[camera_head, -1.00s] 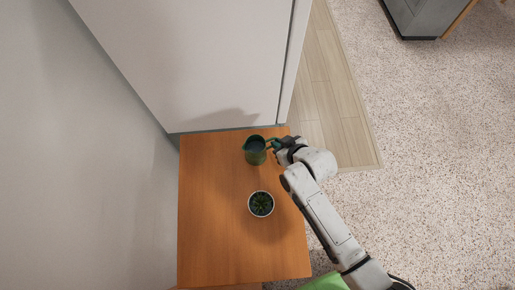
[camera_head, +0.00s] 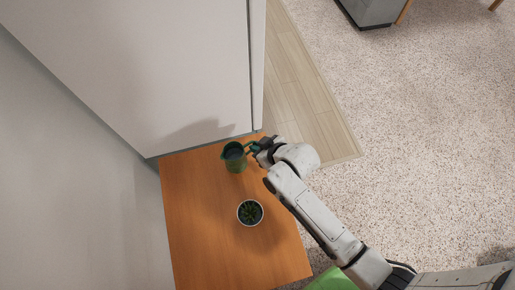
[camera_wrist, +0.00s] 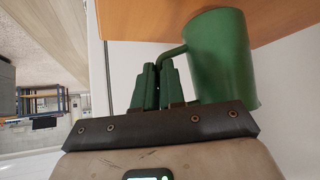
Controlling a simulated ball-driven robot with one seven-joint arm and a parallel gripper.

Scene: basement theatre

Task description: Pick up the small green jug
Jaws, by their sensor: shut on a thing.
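The small green jug (camera_head: 236,160) is at the far end of the wooden table, near the white cabinet. It looks upright, with its handle toward my gripper on the right. In the wrist view the jug (camera_wrist: 222,60) fills the upper right. My gripper (camera_head: 253,148) is shut on the jug's handle; in the wrist view its green fingers (camera_wrist: 158,84) close around the handle and partly hide it. I cannot tell whether the jug's base touches the table.
The wooden table (camera_head: 200,220) also holds a small potted plant (camera_head: 250,212) in front of the jug. A tall white cabinet (camera_head: 150,60) stands just behind the table, and a wall (camera_head: 70,180) runs along the left. The speckled floor (camera_head: 430,130) to the right is open.

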